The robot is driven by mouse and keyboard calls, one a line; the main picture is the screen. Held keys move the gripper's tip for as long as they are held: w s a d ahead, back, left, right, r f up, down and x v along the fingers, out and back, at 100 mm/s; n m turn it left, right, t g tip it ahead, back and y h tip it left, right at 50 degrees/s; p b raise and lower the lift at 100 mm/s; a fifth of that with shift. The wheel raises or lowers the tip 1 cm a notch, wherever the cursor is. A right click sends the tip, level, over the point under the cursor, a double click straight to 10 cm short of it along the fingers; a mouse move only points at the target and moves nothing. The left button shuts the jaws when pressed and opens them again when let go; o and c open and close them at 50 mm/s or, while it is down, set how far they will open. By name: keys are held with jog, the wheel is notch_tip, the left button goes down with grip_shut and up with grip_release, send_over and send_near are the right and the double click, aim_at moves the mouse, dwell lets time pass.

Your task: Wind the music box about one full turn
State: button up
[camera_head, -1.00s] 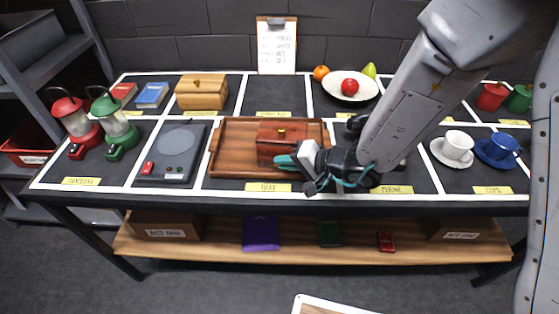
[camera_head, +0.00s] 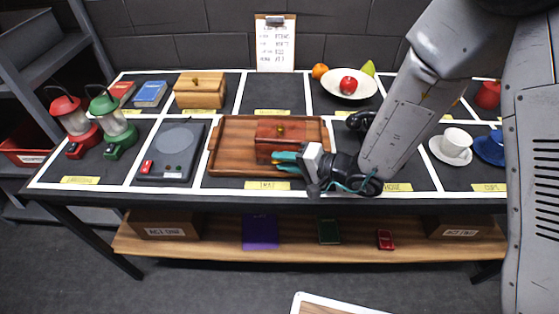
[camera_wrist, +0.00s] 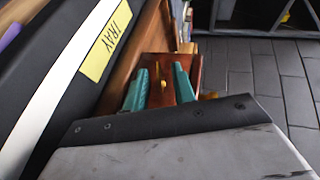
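A reddish-brown wooden box (camera_head: 268,142) with a small brass knob on its lid stands in the brown tray (camera_head: 225,172) at the middle of the table. I take it to be the music box. My gripper (camera_head: 285,158) is at the box's front right corner. In the wrist view, the box (camera_wrist: 186,66) lies beyond my gripper (camera_wrist: 160,86). Its two teal fingers are apart, and a brass piece (camera_wrist: 160,72) shows between them. I see a gap on both sides of that piece. The fingers partly cover the box.
A light wooden box (camera_head: 200,92) stands at the back left. A grey plate device (camera_head: 172,152) is left of the tray, with two lanterns (camera_head: 112,125) beyond. A fruit plate (camera_head: 349,92) is at the back right. A white cup (camera_head: 455,142) stands on a saucer at the right.

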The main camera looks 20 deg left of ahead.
jog(key=v, duration=0.7)
jog(key=shift+d+r, duration=0.1)
jog(key=shift+d, duration=0.25)
